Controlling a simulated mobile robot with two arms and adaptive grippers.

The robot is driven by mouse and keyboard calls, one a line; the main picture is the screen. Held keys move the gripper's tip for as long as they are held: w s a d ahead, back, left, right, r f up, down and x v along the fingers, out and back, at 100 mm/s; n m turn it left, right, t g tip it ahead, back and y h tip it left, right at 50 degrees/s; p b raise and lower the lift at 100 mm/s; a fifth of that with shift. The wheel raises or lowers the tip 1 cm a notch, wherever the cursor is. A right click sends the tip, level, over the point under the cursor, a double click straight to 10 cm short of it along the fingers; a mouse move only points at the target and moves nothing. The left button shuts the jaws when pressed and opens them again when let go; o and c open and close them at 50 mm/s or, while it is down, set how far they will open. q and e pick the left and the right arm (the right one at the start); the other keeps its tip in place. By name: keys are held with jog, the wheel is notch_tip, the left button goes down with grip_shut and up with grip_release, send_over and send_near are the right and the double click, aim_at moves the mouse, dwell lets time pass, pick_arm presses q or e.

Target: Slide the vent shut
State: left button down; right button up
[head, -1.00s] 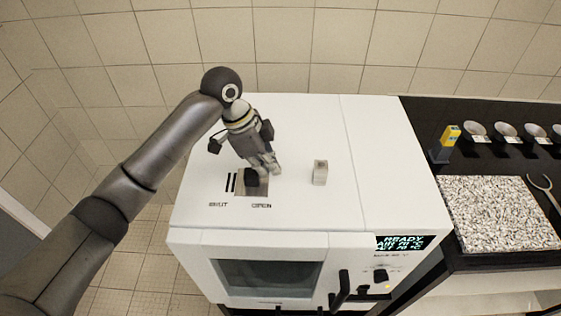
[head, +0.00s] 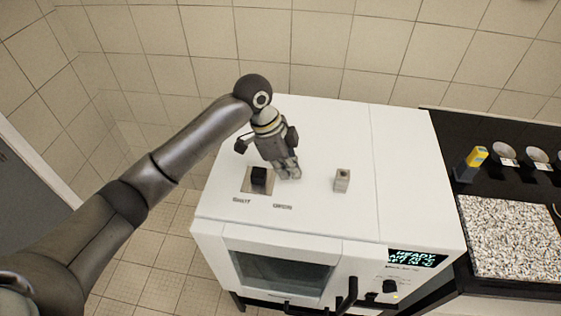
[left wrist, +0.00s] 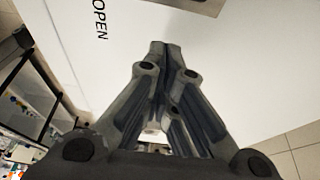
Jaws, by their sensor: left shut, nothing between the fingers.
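The vent's sliding plate (head: 248,188) is a small metallic square on top of the white oven-like cabinet (head: 310,125). It carries a black knob (head: 259,176). The plate lies nearer the SHUT label (head: 241,200) than the OPEN label (head: 282,206), and no dark slots show beside it. My left gripper (head: 289,176) is shut and empty, pointing down just right of the knob, with a small gap between them. In the left wrist view its closed fingertips (left wrist: 163,46) are over bare white top; the plate's edge (left wrist: 200,6) shows at the top, the knob out of view.
A small grey block-like fitting (head: 342,180) stands on the cabinet top to the right of the gripper. The cabinet front has a window, handle and lit display (head: 415,258). A dark bench at right holds a tray of gravel (head: 510,238), bowls and a yellow-topped device (head: 472,163).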

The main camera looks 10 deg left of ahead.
pick_arm(q)
jog(key=b+v, duration=0.2)
jog(key=v, duration=0.7)
jog(key=shift+r+b, duration=0.3)
jog(key=shift+r, duration=0.15)
pick_arm(e)
notch_tip(320, 180, down, 4)
jog(key=shift+s+d+r, duration=0.1)
jog(key=shift+r, duration=0.15)
pick_arm(q)
jog(key=shift+a, duration=0.15)
jog(key=shift+f, duration=0.1)
